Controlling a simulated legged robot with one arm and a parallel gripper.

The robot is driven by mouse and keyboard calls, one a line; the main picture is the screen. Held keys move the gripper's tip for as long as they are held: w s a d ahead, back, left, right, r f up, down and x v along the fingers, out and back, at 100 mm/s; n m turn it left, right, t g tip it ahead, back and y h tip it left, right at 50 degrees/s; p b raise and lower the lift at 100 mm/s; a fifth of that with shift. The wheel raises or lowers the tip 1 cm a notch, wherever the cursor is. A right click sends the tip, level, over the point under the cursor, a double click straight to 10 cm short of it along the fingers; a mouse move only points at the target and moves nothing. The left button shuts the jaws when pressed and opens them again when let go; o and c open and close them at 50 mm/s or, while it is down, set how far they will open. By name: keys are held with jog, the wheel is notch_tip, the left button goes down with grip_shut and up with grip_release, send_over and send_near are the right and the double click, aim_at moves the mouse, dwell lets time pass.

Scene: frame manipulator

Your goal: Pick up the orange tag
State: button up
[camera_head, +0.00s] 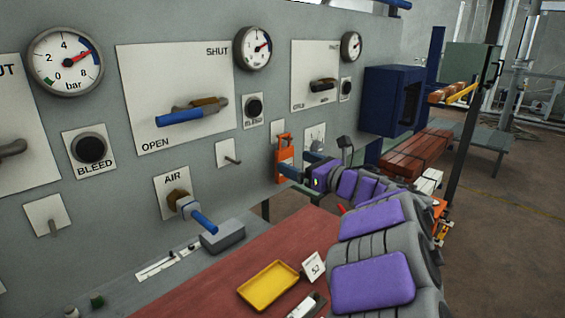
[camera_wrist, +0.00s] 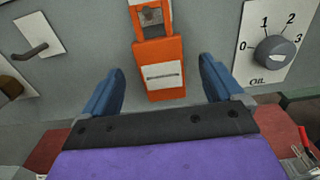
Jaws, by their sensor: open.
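The orange tag (camera_head: 284,153) hangs on the grey panel, to the right of the AIR valve in the head view. In the wrist view the orange tag (camera_wrist: 167,80) has a white label with a dark line, and a metal piece shows in its upper opening. My gripper (camera_wrist: 161,78) is open, with one blue finger on each side of the tag's lower part. Gaps show between the fingers and the tag. In the head view my gripper (camera_head: 290,172) is at the tag's lower end, and the arm covers part of the panel there.
A dial marked OIL (camera_wrist: 276,48) is right of the tag, and a small lever (camera_wrist: 31,50) is to its left. Below the panel, a red bench top (camera_head: 215,285) carries a yellow tray (camera_head: 268,286) and a small white card (camera_head: 314,266). A blue box (camera_head: 391,100) juts out at right.

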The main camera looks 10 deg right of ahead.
aim_at(287, 160)
jog(key=shift+w+a+f+p, duration=0.2)
jog(key=shift+w+p, duration=0.1)
jog(key=shift+w, duration=0.25)
jog(key=p+x, duration=0.1)
jog(key=x, duration=0.2)
jog(key=shift+w+a+f, duration=0.1)
jog(key=shift+w+f, duration=0.05)
jog(key=shift+w+a, duration=0.15)
jog(key=shift+a, duration=0.25)
jog(key=shift+w+d, duration=0.1)
jog(key=shift+d, duration=0.05)
jog(key=c, duration=1.2)
